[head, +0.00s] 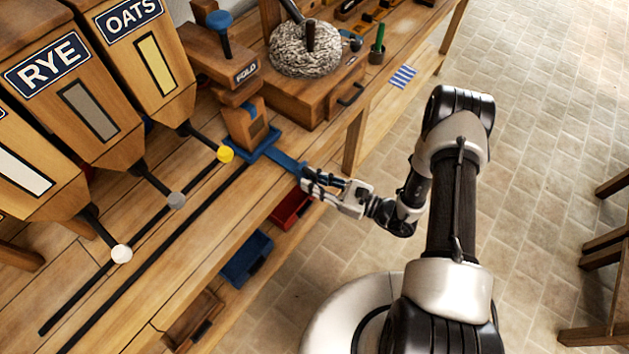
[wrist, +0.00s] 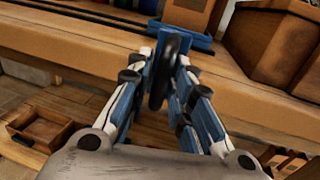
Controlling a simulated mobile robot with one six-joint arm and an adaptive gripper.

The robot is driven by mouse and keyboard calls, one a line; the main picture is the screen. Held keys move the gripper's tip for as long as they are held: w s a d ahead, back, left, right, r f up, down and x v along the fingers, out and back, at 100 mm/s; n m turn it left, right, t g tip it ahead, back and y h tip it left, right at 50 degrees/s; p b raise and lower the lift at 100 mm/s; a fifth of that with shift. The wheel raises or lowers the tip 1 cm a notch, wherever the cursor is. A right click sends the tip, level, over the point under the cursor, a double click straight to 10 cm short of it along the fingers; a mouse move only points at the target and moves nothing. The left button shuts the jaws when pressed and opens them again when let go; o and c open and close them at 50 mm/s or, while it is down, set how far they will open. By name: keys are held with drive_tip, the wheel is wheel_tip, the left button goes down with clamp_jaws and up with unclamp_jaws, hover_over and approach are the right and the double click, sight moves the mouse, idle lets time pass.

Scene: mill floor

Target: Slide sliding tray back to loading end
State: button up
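The sliding tray (head: 259,150) is a blue plate with a raised rim, at the right end of the two dark rails, under the press marked FOLD (head: 222,65). A wooden block-like container (head: 247,124) stands on it. The tray's blue handle (head: 285,161) reaches out over the bench's front edge. My gripper (head: 309,180) is at the handle's outer end. In the wrist view, the fingers (wrist: 163,72) close in on both sides of the handle's dark grip, and the tray (wrist: 200,42) shows just beyond. The finger contact is partly hidden.
Hoppers marked RYE (head: 75,95) and OATS (head: 150,60) stand behind the dark rails (head: 140,250), their knobbed levers reaching toward them. The rails left of the tray look clear. A blue bin (head: 247,258) and a red bin (head: 290,207) sit below the bench top.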

clamp_jaws()
idle(0.6)
